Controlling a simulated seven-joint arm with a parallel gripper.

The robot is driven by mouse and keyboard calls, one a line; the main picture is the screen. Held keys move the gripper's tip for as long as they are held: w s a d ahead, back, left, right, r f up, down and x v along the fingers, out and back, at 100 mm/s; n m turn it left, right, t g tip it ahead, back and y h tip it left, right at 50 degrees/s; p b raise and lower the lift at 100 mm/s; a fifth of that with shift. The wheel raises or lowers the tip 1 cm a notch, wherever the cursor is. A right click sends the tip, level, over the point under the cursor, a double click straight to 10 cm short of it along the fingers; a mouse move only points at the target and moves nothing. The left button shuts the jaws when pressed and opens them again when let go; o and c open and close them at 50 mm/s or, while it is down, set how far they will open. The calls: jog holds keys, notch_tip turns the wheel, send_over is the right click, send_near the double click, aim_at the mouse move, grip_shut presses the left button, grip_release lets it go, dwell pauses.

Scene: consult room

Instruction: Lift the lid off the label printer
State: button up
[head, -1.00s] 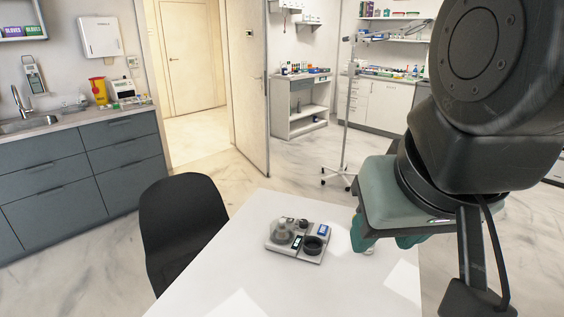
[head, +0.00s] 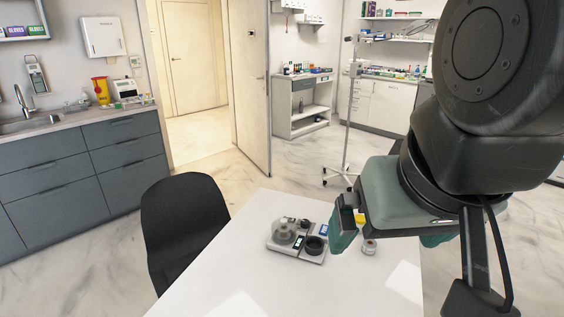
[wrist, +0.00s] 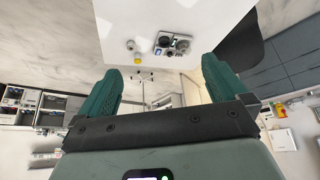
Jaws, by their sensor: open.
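A flat grey device (head: 311,258) lies on the white table (head: 230,275). It carries a clear rounded piece (head: 284,231), a black ring-shaped part (head: 314,245) and a small lit display; it may be the label printer, but I cannot tell which part is its lid. It also shows in the wrist view (wrist: 172,44), beyond the fingertips. My gripper (head: 388,238) is open and empty, its green fingers wide apart, above the table's right side and to the right of the device. Both fingers show in the wrist view (wrist: 160,84).
A small whitish round item (head: 369,247) stands on the table right of the device, with a yellow item (wrist: 137,59) close by it. A black chair (head: 185,225) is at the table's left edge. An upright pole stand (head: 347,130) is behind. The table's front is clear.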

jog(key=w+a+r+n, duration=0.1)
jog(key=w, duration=0.7)
jog(key=n+g+y, duration=0.1)
jog(key=n, duration=0.3)
send_over(286, 223)
jog(key=s+d, duration=0.3)
jog(key=s, duration=0.6)
notch_tip(286, 223, down, 17)
jog(key=shift+g+y, duration=0.3)
jog(key=shift+y, duration=0.3)
jog(key=x, duration=0.7)
jog(key=d+x, duration=0.1)
jog(key=x, duration=0.5)
jog(key=w+x, duration=0.1)
jog(key=x, duration=0.6)
jog(key=shift+w+f, duration=0.15)
jog(key=shift+f, duration=0.15)
jog(key=shift+x, duration=3.1)
jog(key=shift+c, duration=0.3)
